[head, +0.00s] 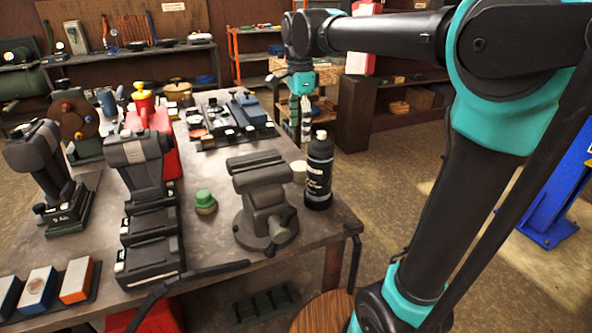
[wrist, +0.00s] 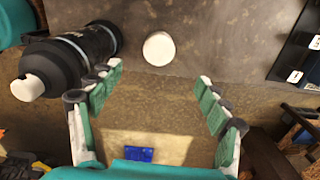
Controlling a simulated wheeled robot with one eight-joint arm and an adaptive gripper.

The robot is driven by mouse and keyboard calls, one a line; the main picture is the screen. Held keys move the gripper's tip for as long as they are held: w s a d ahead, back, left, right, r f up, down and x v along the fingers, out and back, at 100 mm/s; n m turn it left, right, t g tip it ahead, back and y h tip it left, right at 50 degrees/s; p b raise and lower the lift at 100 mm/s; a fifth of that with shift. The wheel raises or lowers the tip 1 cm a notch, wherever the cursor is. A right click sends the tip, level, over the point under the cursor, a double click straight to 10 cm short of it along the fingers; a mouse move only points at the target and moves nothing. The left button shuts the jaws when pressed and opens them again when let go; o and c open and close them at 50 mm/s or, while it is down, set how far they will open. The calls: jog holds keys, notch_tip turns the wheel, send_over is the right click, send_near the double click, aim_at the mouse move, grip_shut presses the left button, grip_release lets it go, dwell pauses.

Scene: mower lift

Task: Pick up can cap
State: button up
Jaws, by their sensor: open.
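A pale round cap-like piece (head: 299,171) stands near the table's right edge, beside the black bottle (head: 319,172) and partly behind the vise (head: 263,198). In the wrist view the white round piece (wrist: 159,48) lies on the tabletop, with the bottle (wrist: 72,58) on its left. I take it as the can cap, though its kind is not certain. My gripper (head: 301,128) hangs beyond the table's right edge, fingers down. In the wrist view my gripper (wrist: 155,92) is open and empty, its pads wide apart, and the white piece is ahead of the fingertips, untouched.
A green knob-like piece (head: 205,202) sits left of the vise. A red can (head: 160,135) with a yellow top stands behind the dark tools. A dark tray (head: 229,120) with several items lies at the table's far right. Floor beyond the right edge is mostly clear.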

aim_at(300, 166)
notch_tip(300, 166, down, 14)
jog(key=shift+d+f, duration=0.1)
dwell(0.5)
jog(key=shift+c, duration=0.3)
jog(key=c, duration=0.9)
